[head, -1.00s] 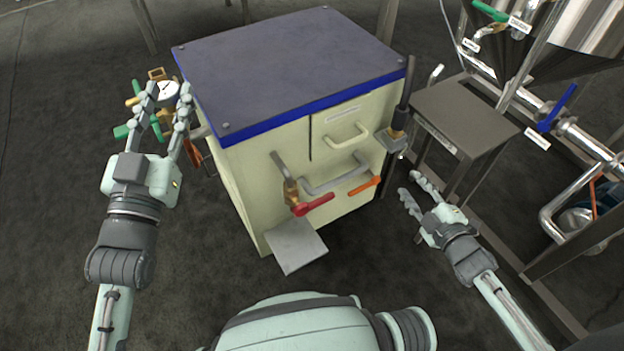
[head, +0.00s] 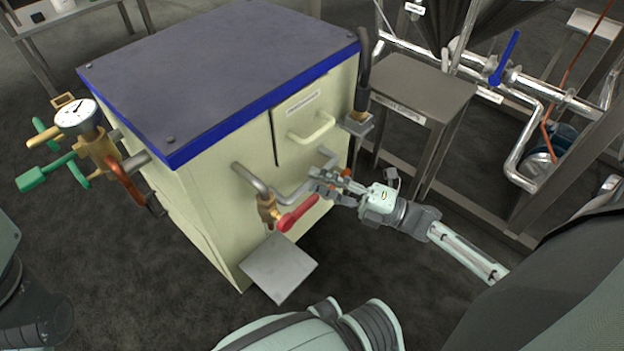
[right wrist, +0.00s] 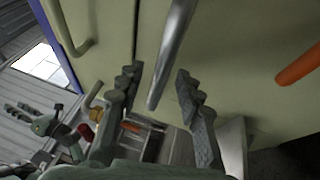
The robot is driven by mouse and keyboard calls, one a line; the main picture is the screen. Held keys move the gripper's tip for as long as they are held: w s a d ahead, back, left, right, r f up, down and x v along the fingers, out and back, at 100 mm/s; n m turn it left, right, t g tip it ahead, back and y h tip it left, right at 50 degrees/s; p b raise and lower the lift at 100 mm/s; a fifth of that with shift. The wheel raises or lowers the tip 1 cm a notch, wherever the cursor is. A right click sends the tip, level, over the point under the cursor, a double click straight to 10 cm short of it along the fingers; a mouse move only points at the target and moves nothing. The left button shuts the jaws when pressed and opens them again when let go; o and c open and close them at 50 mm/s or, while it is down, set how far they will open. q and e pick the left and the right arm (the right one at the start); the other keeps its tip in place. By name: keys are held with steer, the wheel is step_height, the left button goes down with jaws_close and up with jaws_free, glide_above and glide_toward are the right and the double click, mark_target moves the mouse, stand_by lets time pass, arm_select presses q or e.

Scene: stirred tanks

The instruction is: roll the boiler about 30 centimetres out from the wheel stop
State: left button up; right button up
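The boiler (head: 200,200) is a cream cabinet with a dark top (head: 220,65) edged in blue. Its front has a cream drawer handle (head: 313,130) and a lower grey bar handle (head: 292,196). A valve with a red lever (head: 298,214) is beside that bar. My right gripper (head: 322,180) is at the boiler's front, by the right part of the bar. In the right wrist view its fingers (right wrist: 157,95) are apart, and a grey bar (right wrist: 172,55) shows between them; contact cannot be told. My left gripper is outside the head view. The wheel stop cannot be made out.
A pressure gauge (head: 76,117) with green-handled valves juts from the boiler's left side. A metal plate (head: 278,267) sticks out low in front. A grey table (head: 425,88) and pipes with a blue lever (head: 505,58) stand close on the right.

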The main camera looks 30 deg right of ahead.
steer(key=shift+x, duration=0.9)
jaws_close()
